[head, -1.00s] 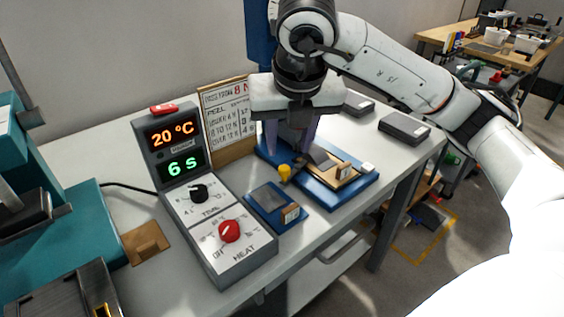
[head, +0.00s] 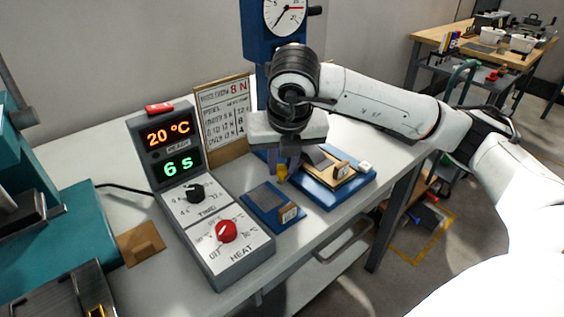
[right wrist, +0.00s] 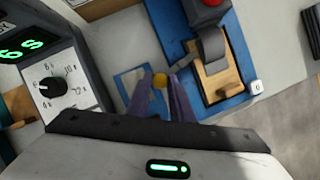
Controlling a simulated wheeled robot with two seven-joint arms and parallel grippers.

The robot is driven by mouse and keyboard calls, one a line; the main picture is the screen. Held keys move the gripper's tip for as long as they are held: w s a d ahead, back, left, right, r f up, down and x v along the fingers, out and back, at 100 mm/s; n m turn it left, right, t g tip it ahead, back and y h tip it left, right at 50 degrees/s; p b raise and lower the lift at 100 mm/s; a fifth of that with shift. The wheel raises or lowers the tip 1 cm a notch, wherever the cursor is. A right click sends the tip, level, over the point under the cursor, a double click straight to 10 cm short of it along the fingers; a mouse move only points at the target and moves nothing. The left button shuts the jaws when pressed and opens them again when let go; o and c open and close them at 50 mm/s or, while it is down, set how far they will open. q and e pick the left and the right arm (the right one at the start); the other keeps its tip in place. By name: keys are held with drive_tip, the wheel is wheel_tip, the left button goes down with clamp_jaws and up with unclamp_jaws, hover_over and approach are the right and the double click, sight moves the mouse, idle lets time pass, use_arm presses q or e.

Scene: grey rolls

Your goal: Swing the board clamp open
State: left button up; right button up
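A blue fixture (head: 362,180) carries a tan board with a dark grey flap-like part (head: 318,157) over its back; that grey part also shows in the right wrist view (right wrist: 211,46). My right gripper (head: 281,165) points down over the knob. My left gripper is out of view.
A grey control box (head: 218,268) shows 20 °C and 6 s, left of the plate. A blue column with a dial gauge (head: 287,15) stands behind my right gripper. A teal machine (head: 75,235) is at far left. The table's front edge is close to the fixture.

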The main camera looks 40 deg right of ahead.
clamp_jaws()
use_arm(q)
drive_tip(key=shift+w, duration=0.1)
